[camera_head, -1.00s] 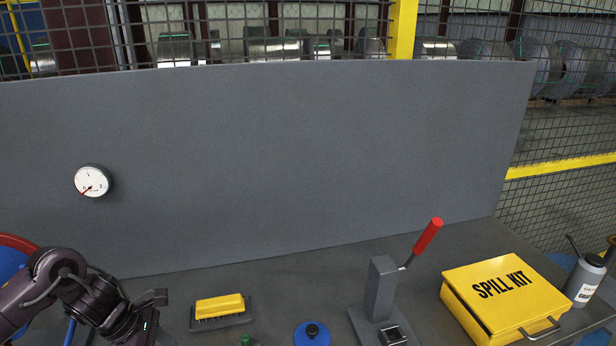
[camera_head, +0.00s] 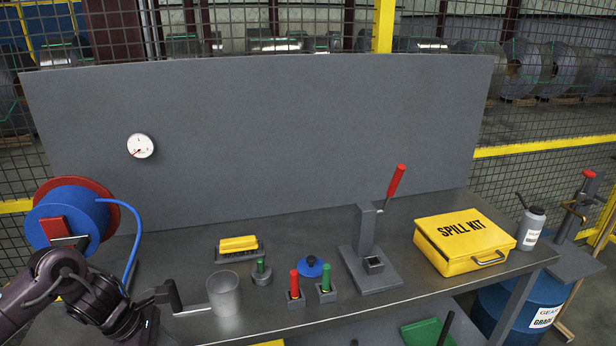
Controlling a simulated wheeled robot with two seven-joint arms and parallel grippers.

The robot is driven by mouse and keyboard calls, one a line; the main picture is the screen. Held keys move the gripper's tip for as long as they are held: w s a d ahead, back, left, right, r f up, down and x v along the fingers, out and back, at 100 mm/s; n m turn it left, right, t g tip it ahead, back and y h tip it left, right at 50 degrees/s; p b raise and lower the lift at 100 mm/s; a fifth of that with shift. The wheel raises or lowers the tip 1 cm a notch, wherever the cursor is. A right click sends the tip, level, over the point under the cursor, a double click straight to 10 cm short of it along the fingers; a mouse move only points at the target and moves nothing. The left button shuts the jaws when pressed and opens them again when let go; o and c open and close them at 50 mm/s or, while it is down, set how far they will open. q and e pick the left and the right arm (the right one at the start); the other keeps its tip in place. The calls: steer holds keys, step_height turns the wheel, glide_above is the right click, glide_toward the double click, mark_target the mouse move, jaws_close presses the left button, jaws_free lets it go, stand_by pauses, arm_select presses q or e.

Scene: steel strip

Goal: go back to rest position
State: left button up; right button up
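My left arm (camera_head: 70,285) comes in at the lower left, dark and bent, its wrist near the bottom edge beside a green light. I make out no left fingers; they seem to lie below the picture. My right arm and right gripper are not in view. The arm overlaps the left end of the grey workbench (camera_head: 310,318).
On the bench stand a metal cup (camera_head: 224,294), a yellow brush (camera_head: 238,244), red and green handled tools, a red-levered press (camera_head: 366,235) and a yellow spill kit (camera_head: 464,240). A blue hose reel (camera_head: 68,218) is near my arm. A blue drum (camera_head: 520,315) stands right.

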arm_select(q)
steer(key=w+d+f+n+t+h+b, duration=0.1)
steer(key=w+d+f+n, duration=0.2)
steer(key=f+n, duration=0.4)
steer(key=w+d+f+n+t+h, duration=0.1)
steer(key=w+d+f+n+t, duration=0.15)
steer(key=f+n, duration=0.4)
step_height(320, 180, down, 17)
steer(key=s+n+b, duration=0.2)
steer(key=s+n, duration=0.1)
steer(key=n, duration=0.9)
steer(key=s+a+f+n+y, duration=0.2)
steer(key=s+f+n+y, duration=0.2)
steer(key=s+f+n, duration=1.2)
steer(key=s+f+n+g+y, duration=0.1)
steer(key=s+f+n+g, duration=0.1)
steer(key=s, duration=0.9)
steer(key=s+f+n+g+y+b, duration=0.1)
steer(key=s+f+n+g, duration=0.1)
steer(key=s+f+n, duration=0.2)
steer(key=s+d+f, duration=0.1)
steer(key=s+f, duration=0.2)
steer(key=s, duration=0.5)
steer(key=shift+f+n+y, duration=0.15)
steer(key=shift+n+y, duration=0.2)
steer(key=shift+y, duration=0.05)
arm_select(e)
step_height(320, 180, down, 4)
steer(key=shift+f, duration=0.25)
